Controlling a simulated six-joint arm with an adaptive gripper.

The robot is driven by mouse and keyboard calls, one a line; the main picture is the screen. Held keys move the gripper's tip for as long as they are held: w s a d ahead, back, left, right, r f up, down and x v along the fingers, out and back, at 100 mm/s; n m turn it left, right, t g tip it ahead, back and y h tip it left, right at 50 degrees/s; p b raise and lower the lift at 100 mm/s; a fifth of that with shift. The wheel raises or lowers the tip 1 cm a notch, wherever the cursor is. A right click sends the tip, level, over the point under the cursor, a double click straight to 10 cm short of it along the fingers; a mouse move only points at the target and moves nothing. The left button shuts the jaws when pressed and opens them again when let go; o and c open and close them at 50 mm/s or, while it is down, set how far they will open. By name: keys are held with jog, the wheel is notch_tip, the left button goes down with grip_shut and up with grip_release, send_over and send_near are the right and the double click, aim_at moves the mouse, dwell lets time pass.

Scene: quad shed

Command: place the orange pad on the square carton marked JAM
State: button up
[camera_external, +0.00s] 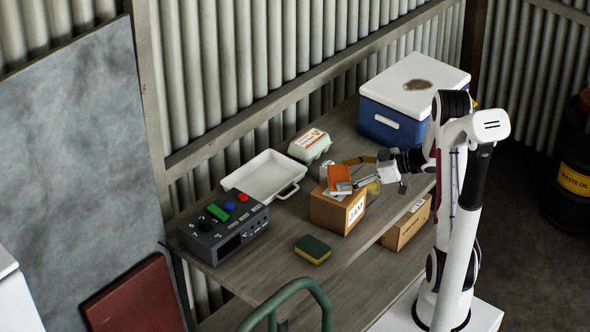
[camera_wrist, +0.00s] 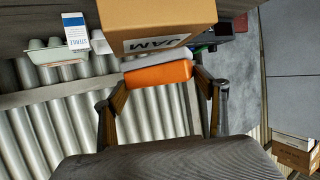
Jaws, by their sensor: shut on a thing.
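The orange pad (camera_external: 339,178) is a flat block held in my gripper (camera_external: 357,182), which is shut on it. In the external view it shows above the top of the square carton marked JAM (camera_external: 323,211), a brown box on the bench. I cannot tell whether pad and carton touch. In the wrist view the pad (camera_wrist: 157,75) lies between my two fingers (camera_wrist: 160,84), with the JAM carton (camera_wrist: 150,14) next to it in the picture. Part of the carton top is hidden by pad and gripper.
A white tray (camera_external: 262,172), an egg carton (camera_external: 310,144), a control box (camera_external: 224,232) and a sponge (camera_external: 313,250) surround the carton on the bench. A blue cooler (camera_external: 392,124) stands behind. Another brown carton (camera_external: 405,228) is at right. Bare bench lies around the sponge.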

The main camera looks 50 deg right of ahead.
jog(key=shift+f, duration=0.8)
jog(key=shift+f, duration=0.15)
jog(key=o, duration=1.1)
jog(key=shift+o, duration=0.2)
jog(key=shift+s+d+r, duration=0.25)
jog(key=shift+s+r, duration=0.05)
jog(key=shift+s, duration=0.05)
jog(key=v, duration=1.1)
jog(key=shift+r, duration=0.1)
